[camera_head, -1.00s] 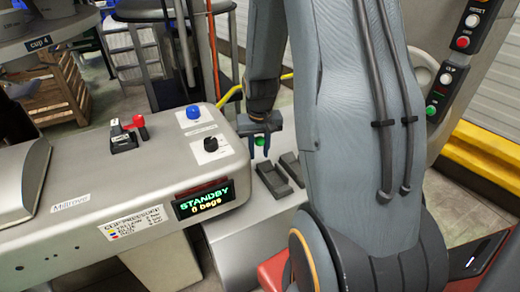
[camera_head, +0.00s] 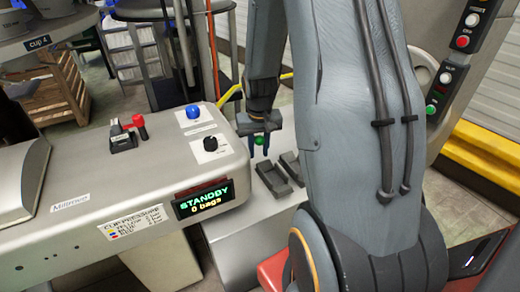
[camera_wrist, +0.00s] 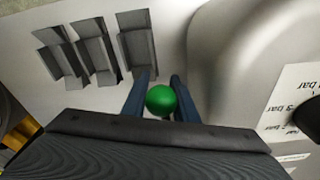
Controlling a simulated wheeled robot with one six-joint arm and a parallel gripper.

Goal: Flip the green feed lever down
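The green feed lever's round green knob (camera_head: 259,141) shows at the right end of the grey machine in the head view. It also shows in the wrist view (camera_wrist: 161,100). My gripper (camera_head: 260,151) points down over it, with one dark blue finger on each side of the knob. In the wrist view the two fingers (camera_wrist: 160,82) stand apart, with the knob between them. I cannot tell whether either finger touches it. The lever's shaft below the knob is hidden.
Dark pedal-like blocks (camera_head: 272,179) sit on the light surface beside the gripper. The grey machine housing (camera_head: 80,180) bears a red-handled lever (camera_head: 139,127), a blue button (camera_head: 193,112), a black knob (camera_head: 210,144) and a display (camera_head: 203,199) reading STANDBY, 0 bags.

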